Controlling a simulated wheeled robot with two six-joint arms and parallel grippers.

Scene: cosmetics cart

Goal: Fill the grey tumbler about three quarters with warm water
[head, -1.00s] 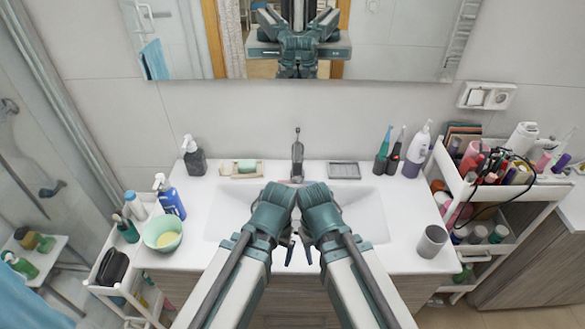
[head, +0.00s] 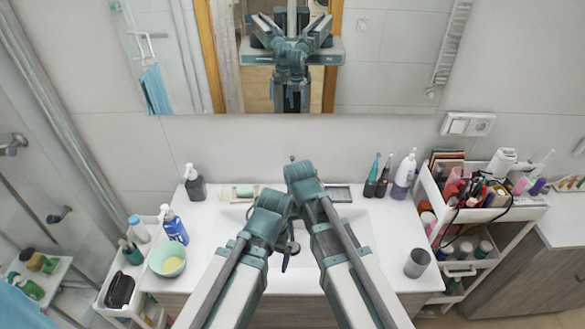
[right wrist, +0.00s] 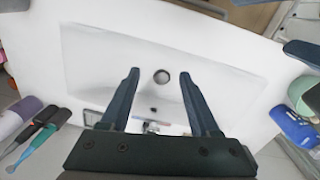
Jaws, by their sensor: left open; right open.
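The grey tumbler (head: 417,263) stands on the right end of the white washbasin counter, near its front edge, apart from both grippers. Its inside is too small to read. The tap is mostly hidden behind my right arm in the head view. Part of it shows low in the right wrist view (right wrist: 151,127). My left gripper (head: 287,260) points down over the basin and is open and empty. My right gripper (head: 303,178) is higher and farther back, its fingers hidden in the head view. In the right wrist view its fingers (right wrist: 159,76) are open and empty above the basin.
The basin (head: 352,235) has an open drain (right wrist: 161,76). Dark and blue bottles (head: 173,226) and a green bowl (head: 167,260) stand left. Toothbrushes and a white-purple bottle (head: 403,177) stand back right. A crowded cart (head: 470,215) is right of the counter. A mirror hangs behind.

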